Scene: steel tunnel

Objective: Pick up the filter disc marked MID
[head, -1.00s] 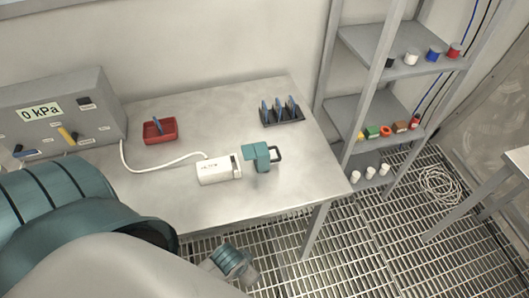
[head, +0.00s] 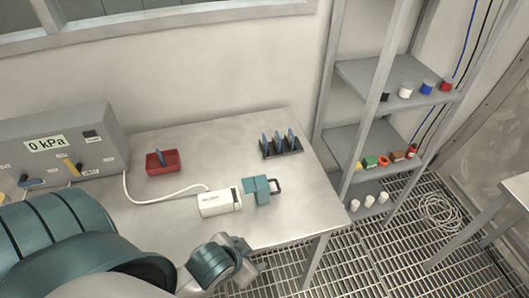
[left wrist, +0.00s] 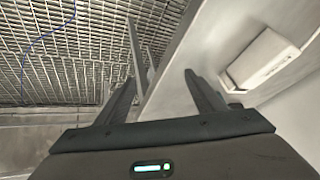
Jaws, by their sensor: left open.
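Several dark blue discs stand upright in a black rack (head: 281,146) at the back right of the steel table in the head view. Another blue piece (head: 161,157) sits in a red tray (head: 163,168) at the back left. No MID marking can be read on any of them. My left gripper (head: 248,262) is low in the head view, at the table's front edge and well short of the rack. In the left wrist view its two fingers (left wrist: 163,85) are apart with nothing between them. My right gripper is not in view.
A white box (head: 218,202) with a hose and a teal device with a handle (head: 257,190) stand mid-table, between my left gripper and the rack. A grey gauge panel (head: 50,147) reading 0 kPa is at left. Shelves (head: 385,140) stand right of the table.

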